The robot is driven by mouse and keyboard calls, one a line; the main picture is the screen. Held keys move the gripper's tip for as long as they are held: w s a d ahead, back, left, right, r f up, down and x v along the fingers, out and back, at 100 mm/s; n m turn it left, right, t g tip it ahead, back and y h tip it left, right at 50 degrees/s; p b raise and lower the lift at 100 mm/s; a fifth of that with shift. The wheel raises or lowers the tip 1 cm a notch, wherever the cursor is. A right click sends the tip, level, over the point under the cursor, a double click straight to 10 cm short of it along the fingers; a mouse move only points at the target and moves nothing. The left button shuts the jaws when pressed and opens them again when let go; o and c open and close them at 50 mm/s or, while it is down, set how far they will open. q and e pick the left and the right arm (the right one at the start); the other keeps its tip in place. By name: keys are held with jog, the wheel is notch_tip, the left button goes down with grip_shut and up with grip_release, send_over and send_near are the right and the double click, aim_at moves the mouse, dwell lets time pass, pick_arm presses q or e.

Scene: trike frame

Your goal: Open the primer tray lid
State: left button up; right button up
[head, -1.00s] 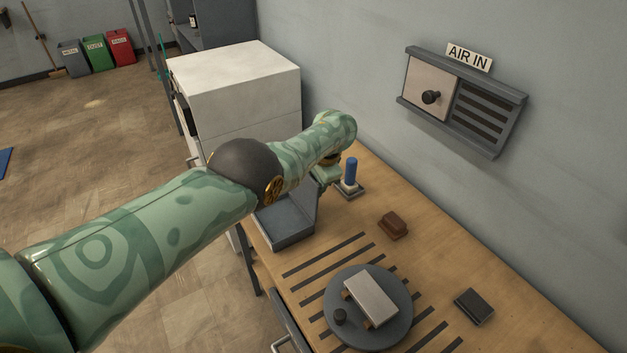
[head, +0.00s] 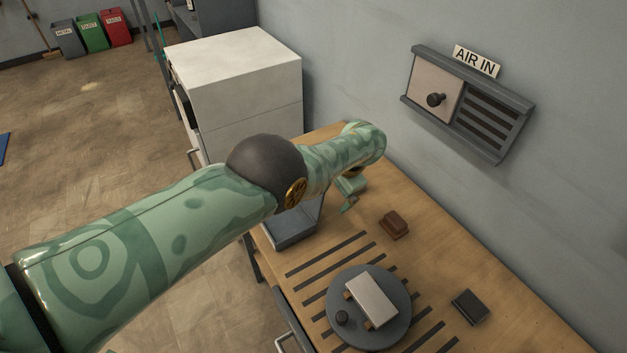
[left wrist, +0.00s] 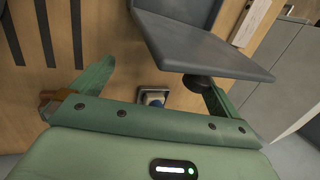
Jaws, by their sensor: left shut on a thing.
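The primer tray (head: 288,232) is a grey box at the back left of the bench, partly hidden behind my left arm. Its lid (left wrist: 205,45) is a flat grey panel that stands raised and tilted in the left wrist view. A dark round knob (left wrist: 197,83) sits under the lid's near edge, against one finger. My left gripper (head: 350,192) is at the tray's right side, shut on the lid by its knob; the exact grip is hard to see. Its fingers also show in the left wrist view (left wrist: 150,80). My right gripper is not in view.
A brown block (head: 394,225), a round turntable (head: 338,310) with a pale block (head: 371,300), and a dark box (head: 470,307) occupy the bench. A white cabinet (head: 235,80) stands behind.

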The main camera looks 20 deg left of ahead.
pick_arm(q)
jog(key=shift+s+d+r, duration=0.15)
jog(key=shift+s+d, duration=0.2)
jog(key=shift+s, duration=0.05)
jog(key=shift+c, duration=0.2)
jog(key=shift+s+d+r, duration=0.3)
jog(key=shift+d+r, duration=0.05)
jog(key=shift+r, duration=0.25)
jog(key=c, duration=0.7)
jog(key=shift+s+p+v, duration=0.1)
jog(key=shift+p+v, duration=3.1)
jog(key=shift+v, duration=1.6)
jog(key=shift+s+p+v, duration=0.15)
jog(key=shift+p+v, duration=3.05)
jog(key=shift+v, duration=1.65)
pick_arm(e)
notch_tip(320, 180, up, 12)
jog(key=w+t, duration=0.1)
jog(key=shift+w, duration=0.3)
